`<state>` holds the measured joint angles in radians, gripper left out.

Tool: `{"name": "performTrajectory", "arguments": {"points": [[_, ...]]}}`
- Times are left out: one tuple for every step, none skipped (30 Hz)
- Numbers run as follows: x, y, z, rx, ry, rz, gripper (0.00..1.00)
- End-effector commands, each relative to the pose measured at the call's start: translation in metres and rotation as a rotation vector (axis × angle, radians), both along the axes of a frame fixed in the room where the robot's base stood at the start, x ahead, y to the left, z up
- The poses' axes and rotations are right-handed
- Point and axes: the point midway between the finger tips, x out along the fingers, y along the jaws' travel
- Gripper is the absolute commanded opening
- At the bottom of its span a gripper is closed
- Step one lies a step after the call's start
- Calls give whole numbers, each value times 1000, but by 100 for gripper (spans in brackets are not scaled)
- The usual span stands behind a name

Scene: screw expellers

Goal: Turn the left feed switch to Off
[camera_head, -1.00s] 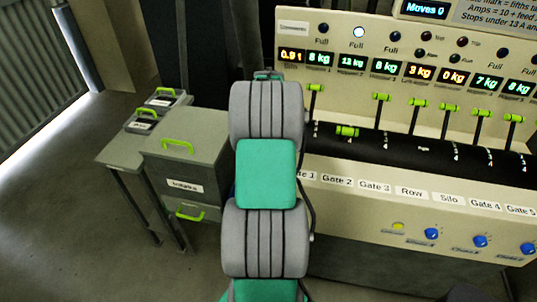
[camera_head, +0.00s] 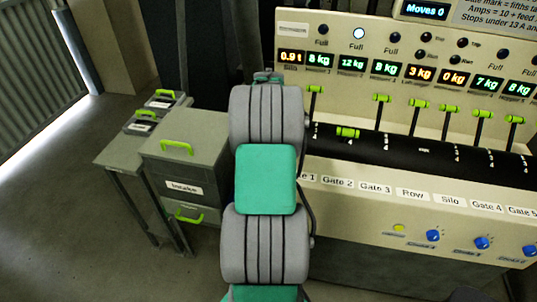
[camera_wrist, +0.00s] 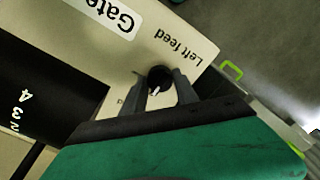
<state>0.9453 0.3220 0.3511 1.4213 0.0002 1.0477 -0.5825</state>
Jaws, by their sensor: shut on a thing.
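The left feed switch (camera_wrist: 158,77) is a round black knob with a small white mark, on the cream panel below the upside-down "Left feed" label (camera_wrist: 180,42) in the wrist view. My gripper (camera_wrist: 161,84) has its two dark fingers on either side of the knob and is shut on it. The white mark points down and slightly left in that view. Most of the lettering around the knob is hidden by the fingers. In the head view my arm covers the switch and the gripper.
The cream console (camera_head: 345,222) carries lit readouts, several green-handled levers (camera_head: 382,98) and blue knobs (camera_head: 433,236). A "Gate" label (camera_wrist: 108,12) is near the switch. A grey cabinet (camera_head: 170,150) with green handles stands left of my arm. Open floor lies further left.

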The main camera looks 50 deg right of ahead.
Motion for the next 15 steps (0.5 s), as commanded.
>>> {"name": "performTrajectory", "arguments": {"points": [[-1,-1,0,-1,0,-1,0],[0,0,0,-1,0,-1,0],[0,0,0,-1,0,-1,0],[0,0,0,-1,0,-1,38],[0,0,0,-1,0,-1,40],[0,0,0,-1,0,-1,44],[0,0,0,-1,0,-1,46],[0,0,0,-1,0,-1,49],[0,0,0,-1,0,0,52],[0,0,0,0,0,0,54],[0,0,0,0,0,0,57],[0,0,0,0,0,0,57],[1,0,0,0,0,0,57],[1,0,0,0,0,0,57],[1,0,0,0,0,0,57]]}}
